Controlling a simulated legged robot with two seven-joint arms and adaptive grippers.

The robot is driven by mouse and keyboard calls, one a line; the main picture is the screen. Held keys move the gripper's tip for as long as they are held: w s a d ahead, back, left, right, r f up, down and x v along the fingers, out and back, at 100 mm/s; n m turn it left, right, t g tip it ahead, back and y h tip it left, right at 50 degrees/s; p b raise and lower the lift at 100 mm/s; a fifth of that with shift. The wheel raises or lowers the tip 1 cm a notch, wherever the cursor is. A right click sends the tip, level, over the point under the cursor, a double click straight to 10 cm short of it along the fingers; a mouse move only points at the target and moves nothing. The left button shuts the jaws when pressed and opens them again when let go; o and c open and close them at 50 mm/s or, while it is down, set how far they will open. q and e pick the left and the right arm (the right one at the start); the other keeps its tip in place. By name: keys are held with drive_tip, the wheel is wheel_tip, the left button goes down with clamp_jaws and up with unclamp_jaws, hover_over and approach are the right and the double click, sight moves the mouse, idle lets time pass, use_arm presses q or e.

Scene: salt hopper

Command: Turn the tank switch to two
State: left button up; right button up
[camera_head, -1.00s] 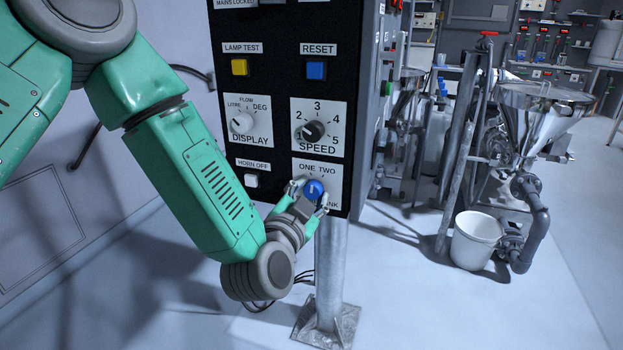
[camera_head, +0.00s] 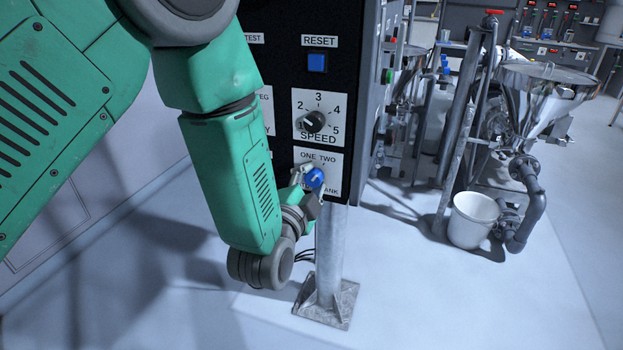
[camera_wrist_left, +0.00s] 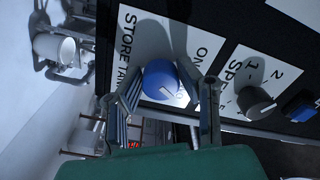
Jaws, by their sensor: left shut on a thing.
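The tank switch (camera_head: 315,177) is a round blue knob with a white mark, low on the black control panel. It sits on a white plate lettered ONE TWO, with STORE TANK below. My left gripper (camera_head: 307,181) is at the knob, coming from the lower left. In the left wrist view the blue knob (camera_wrist_left: 161,80) lies between the two fingers of my left gripper (camera_wrist_left: 163,92), which is shut on it. I cannot tell for sure which number the white mark points to. My right gripper is not in view.
The SPEED knob (camera_head: 313,122) and blue RESET button (camera_head: 317,62) are above the switch. A metal post (camera_head: 330,250) stands under the panel. A white bucket (camera_head: 473,220) and steel hopper (camera_head: 545,90) stand to the right. The floor at front right is clear.

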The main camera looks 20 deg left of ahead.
use_arm(q)
drive_tip(key=o, duration=1.1)
drive_tip(key=shift+d+f, duration=0.1)
drive_tip(key=shift+o, duration=0.2)
drive_tip(key=s, duration=1.2)
